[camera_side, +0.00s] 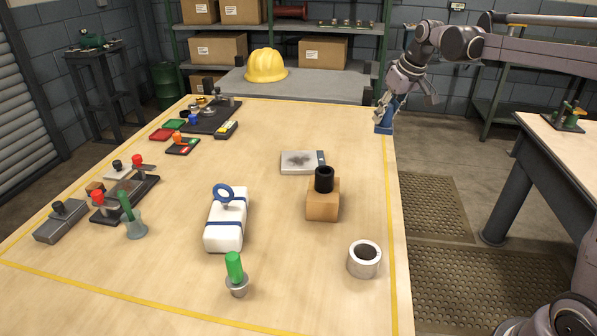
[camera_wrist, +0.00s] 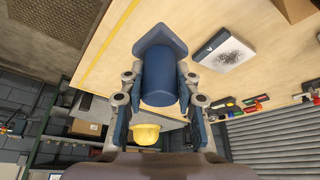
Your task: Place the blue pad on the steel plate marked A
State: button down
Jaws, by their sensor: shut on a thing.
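My gripper (camera_side: 384,109) is at the far right edge of the table, shut on the blue pad (camera_side: 384,128). In the wrist view, my gripper (camera_wrist: 161,80) has a finger on each side of the pad's round blue grip (camera_wrist: 160,86), with the wider angular blue base (camera_wrist: 160,38) beyond it. A pale plate (camera_side: 299,162) with a dark speckled patch and a grey end strip lies mid-table, left of and nearer than my gripper. The plate also shows in the wrist view (camera_wrist: 224,50), apart from the pad. I cannot read a letter on it.
A wooden block (camera_side: 322,203) with a black ring (camera_side: 324,179) stands close in front of the plate. A white bundle with a blue ring (camera_side: 226,222) and a metal collar (camera_side: 364,260) stand nearer. The wood between my gripper and the plate is clear.

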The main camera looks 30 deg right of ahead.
jog(key=w+a, duration=0.6)
jog(key=w, duration=0.2)
send_over(303, 160)
jog(key=shift+n, duration=0.4)
notch_tip(303, 160, down, 7)
jog(key=shift+d+r, duration=0.1)
jog(key=shift+d, duration=0.05)
jog(key=shift+f, duration=2)
jog(key=shift+f, duration=0.15)
jog(key=c, duration=1)
grip_release()
